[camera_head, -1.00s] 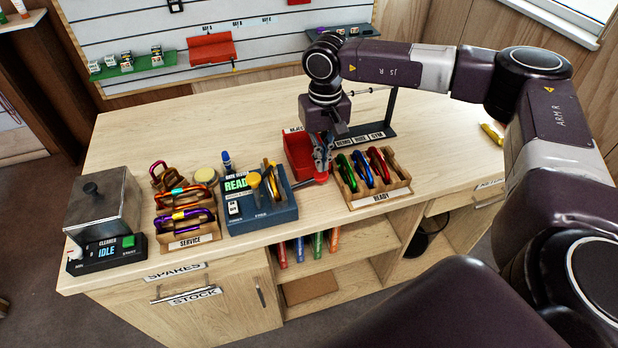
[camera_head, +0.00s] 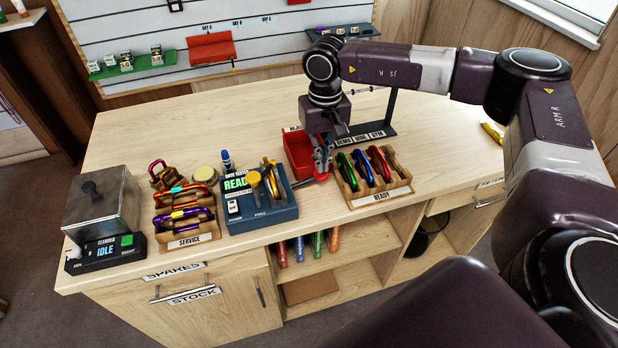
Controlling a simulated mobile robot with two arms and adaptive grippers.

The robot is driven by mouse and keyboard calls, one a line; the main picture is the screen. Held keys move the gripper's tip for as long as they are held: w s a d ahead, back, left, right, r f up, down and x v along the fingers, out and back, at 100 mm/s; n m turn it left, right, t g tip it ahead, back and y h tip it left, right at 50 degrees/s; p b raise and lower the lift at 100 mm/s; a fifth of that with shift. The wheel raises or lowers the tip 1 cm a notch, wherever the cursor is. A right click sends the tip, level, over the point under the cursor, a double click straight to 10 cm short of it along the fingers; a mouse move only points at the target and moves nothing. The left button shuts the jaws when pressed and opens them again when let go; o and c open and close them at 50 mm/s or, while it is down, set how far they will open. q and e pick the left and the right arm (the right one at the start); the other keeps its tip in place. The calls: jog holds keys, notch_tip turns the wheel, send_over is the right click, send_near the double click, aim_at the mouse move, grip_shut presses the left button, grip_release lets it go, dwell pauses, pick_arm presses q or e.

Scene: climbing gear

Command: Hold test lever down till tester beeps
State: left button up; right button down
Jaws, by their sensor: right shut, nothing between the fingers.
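The blue tester (camera_head: 262,214) stands near the front edge of the bench, with a lit display that reads READY. A yellow-orange round knob (camera_head: 254,179), apparently the test lever's, stands up on it. A gold carabiner (camera_head: 270,180) sits upright on the tester beside the knob. My right gripper (camera_head: 321,163) points down to the right of the tester, between it and the READY rack. It is shut and apart from the knob; its fingertips are small and partly lost against red items. My left gripper is not in view.
The READY rack (camera_head: 385,193) with several coloured carabiners is just right of my gripper. A red bin (camera_head: 297,152) is behind it. The SERVICE rack (camera_head: 190,240) and the cleaner (camera_head: 104,249), reading IDLE, stand left of the tester. The back left bench is clear.

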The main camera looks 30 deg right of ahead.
aim_at(322, 175)
jog(key=shift+s+f+b, duration=0.15)
jog(key=shift+f+b, duration=1.75)
jog(key=shift+f, duration=0.75)
jog(key=shift+r+p, duration=0.5)
jog(key=shift+r, duration=0.15)
jog(key=shift+r+p, duration=2.4)
jog(key=shift+r, duration=1.9)
